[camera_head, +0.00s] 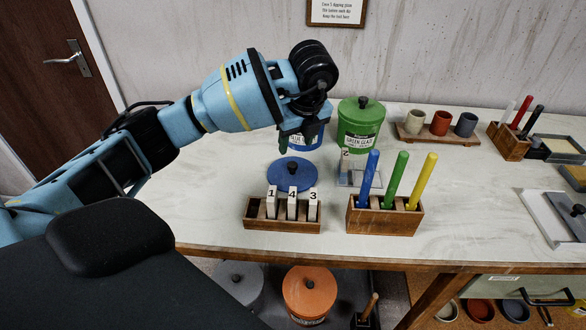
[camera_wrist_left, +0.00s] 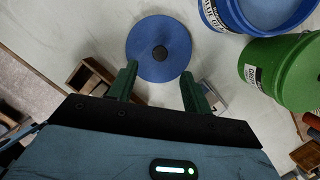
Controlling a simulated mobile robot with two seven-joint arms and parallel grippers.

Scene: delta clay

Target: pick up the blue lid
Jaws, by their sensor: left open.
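The blue lid (camera_head: 279,174), a round disc with a dark knob, lies flat on the white table behind the block rack. In the left wrist view the blue lid (camera_wrist_left: 142,62) lies beyond the fingertips, with its knob between their lines. My left gripper (camera_head: 290,143) is above and behind the lid, pointing down, open and empty. Its two green fingers (camera_wrist_left: 158,75) show apart in the left wrist view. The blue glaze bucket (camera_head: 306,137) stands uncovered behind the lid, partly hidden by my gripper. My right gripper is not in view.
A green glaze bucket (camera_head: 360,124) with its lid on stands right of the blue one. A wooden rack of numbered blocks (camera_head: 283,225) sits in front of the lid. A holder with blue, green and yellow sticks (camera_head: 384,217) stands to its right.

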